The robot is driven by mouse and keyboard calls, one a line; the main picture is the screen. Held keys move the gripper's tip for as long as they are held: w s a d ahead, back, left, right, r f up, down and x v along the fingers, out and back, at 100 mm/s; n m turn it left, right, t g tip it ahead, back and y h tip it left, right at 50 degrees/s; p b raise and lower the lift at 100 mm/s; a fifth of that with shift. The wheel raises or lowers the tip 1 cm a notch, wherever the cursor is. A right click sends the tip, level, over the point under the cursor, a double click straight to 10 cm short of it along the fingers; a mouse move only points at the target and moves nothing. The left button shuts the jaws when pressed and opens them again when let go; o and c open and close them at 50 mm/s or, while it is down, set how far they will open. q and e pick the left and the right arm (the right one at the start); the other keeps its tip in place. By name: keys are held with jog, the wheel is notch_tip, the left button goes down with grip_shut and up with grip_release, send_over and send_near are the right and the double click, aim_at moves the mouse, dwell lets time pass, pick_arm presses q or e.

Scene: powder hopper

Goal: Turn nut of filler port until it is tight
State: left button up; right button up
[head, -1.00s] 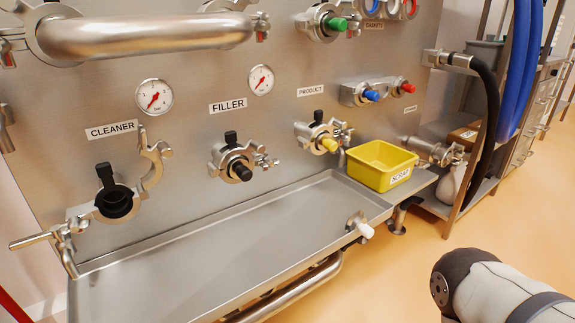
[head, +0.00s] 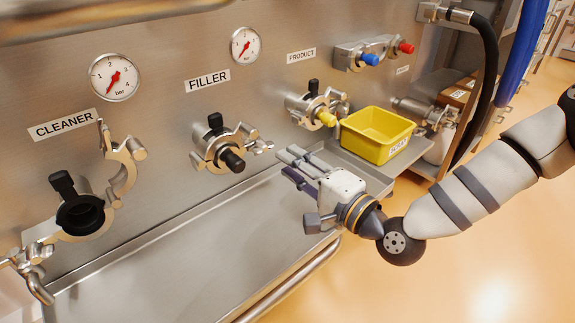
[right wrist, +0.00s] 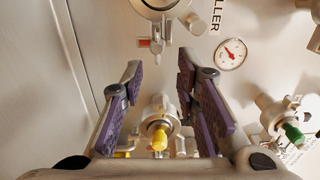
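The filler port (head: 220,146), a metal clamp ring around a black plug, is on the steel panel below the FILLER label. Its nut (head: 262,147) sits at the clamp's right side; in the right wrist view, a nut with a red mark (right wrist: 151,44) shows below the filler clamp ring near the top edge. My right gripper (head: 286,162) is open and empty, with its fingers pointing left, close to the right of the nut and apart from it. In the right wrist view its two purple-padded fingers (right wrist: 160,98) are spread wide. My left gripper is in no view.
The product port with a yellow plug (head: 325,117) and a yellow scrap bin (head: 377,135) lie behind my right gripper. The cleaner port (head: 80,212) stands open at left. The steel tray (head: 170,268) below the ports is bare.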

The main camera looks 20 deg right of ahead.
aim_at(268, 150)
jog(key=b+x, duration=0.1)
jog(key=x, duration=0.1)
jog(key=b+x, duration=0.1)
jog(key=x, duration=0.2)
jog(key=b+x, duration=0.1)
jog(key=x, duration=0.1)
jog(key=shift+w+a+f, duration=0.2)
jog(key=shift+w+f, duration=0.1)
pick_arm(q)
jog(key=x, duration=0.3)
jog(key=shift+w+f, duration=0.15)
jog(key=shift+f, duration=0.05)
pick_arm(e)
jog(key=shift+w+a+r, duration=0.1)
jog(key=shift+w, duration=0.2)
